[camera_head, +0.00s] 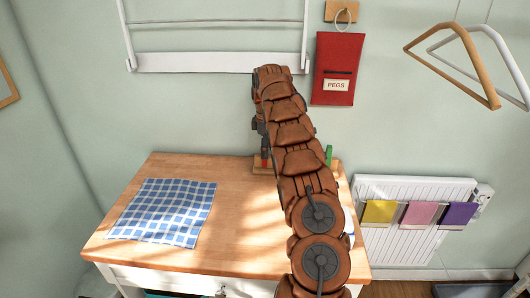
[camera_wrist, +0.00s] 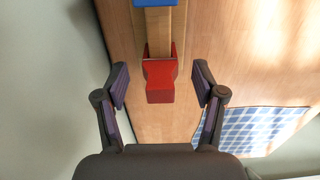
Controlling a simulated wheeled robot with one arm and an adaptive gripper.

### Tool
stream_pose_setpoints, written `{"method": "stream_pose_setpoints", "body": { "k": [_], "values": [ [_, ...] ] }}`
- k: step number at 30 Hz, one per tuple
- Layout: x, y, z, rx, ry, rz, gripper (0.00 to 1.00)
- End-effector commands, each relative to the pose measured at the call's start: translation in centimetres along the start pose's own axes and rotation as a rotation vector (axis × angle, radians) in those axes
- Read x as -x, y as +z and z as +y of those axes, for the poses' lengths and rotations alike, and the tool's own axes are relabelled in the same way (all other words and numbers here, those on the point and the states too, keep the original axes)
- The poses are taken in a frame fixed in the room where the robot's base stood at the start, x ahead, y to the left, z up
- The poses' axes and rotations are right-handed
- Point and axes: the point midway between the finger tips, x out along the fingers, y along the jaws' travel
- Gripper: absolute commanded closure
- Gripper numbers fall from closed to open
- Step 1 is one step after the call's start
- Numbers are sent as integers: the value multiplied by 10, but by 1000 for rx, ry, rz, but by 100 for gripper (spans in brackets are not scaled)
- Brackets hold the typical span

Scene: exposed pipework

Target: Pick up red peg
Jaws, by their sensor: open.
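The red peg (camera_wrist: 160,82) shows in the wrist view at the near end of a wooden block (camera_wrist: 160,22). My gripper (camera_wrist: 160,76) is open, with one dark finger on each side of the peg and a gap on both sides. Neither finger appears to touch it. In the head view a small part of the red peg (camera_head: 265,158) shows at the left end of the wooden block (camera_head: 262,168) on the table. My arm hides most of the block there, and my gripper's fingers cannot be made out clearly.
A green peg (camera_head: 329,155) stands at the block's right. A blue piece (camera_wrist: 152,3) shows at the wrist view's top edge. A blue checked cloth (camera_head: 165,212) lies on the wooden table (camera_head: 240,225). A red pegs bag (camera_head: 338,70) and white rack (camera_head: 215,63) hang on the wall.

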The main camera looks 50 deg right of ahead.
Motion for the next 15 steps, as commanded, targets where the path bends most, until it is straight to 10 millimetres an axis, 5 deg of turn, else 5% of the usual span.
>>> {"method": "stream_pose_setpoints", "body": {
  "k": [15],
  "values": [
    [-26,1,-1,0,0,0,31]
  ]
}}
